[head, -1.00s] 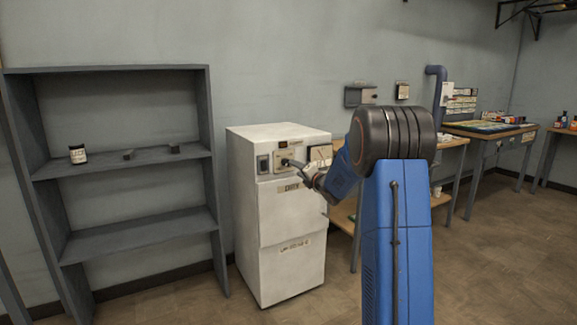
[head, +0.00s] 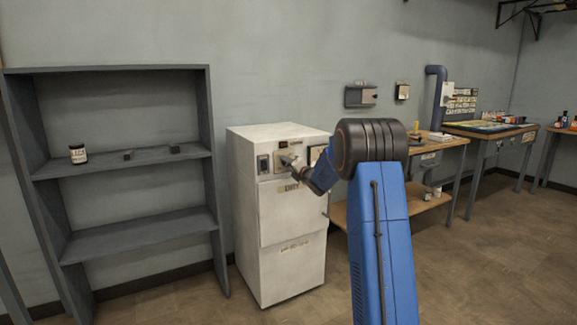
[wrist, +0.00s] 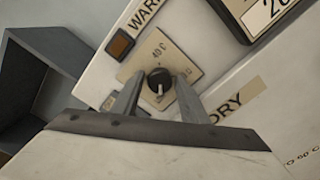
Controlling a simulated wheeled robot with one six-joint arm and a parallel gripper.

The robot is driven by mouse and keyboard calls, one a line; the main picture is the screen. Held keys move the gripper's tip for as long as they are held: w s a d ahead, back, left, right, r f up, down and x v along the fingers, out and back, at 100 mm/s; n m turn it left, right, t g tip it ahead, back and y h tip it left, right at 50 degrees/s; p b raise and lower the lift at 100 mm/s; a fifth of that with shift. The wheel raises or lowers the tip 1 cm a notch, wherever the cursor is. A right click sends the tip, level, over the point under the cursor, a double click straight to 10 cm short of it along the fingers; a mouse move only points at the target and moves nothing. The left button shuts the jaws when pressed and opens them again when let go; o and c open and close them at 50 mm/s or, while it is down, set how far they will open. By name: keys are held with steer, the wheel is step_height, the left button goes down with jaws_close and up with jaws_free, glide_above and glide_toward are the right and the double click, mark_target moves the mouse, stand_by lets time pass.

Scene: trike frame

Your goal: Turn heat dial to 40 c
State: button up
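The heat dial (wrist: 159,78) is a round black knob with a white pointer mark, on a beige plate (wrist: 184,67) on the white cabinet's front. In the wrist view the "40 C" label (wrist: 158,49) is above the knob, while the white mark points toward the bottom of the picture. My gripper (wrist: 159,86) has one finger on each side of the knob. A narrow gap seems to show on both sides, so it looks open. I cannot tell how deep the fingertips reach. In the head view my gripper (head: 289,163) covers the dial.
The white cabinet (head: 290,220) stands between a grey shelf unit (head: 130,153) and a wooden bench (head: 440,146). An orange-brown indicator (wrist: 120,44) and a dark-framed display (wrist: 264,14) are close to the dial. Floor is free in front.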

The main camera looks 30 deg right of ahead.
steer(key=c, duration=0.7)
steer(key=shift+o, duration=0.2)
steer(key=shift+m, duration=0.3)
steer(key=m, duration=3.5)
steer(key=shift+f, duration=0.15)
steer(key=shift+m, duration=0.3)
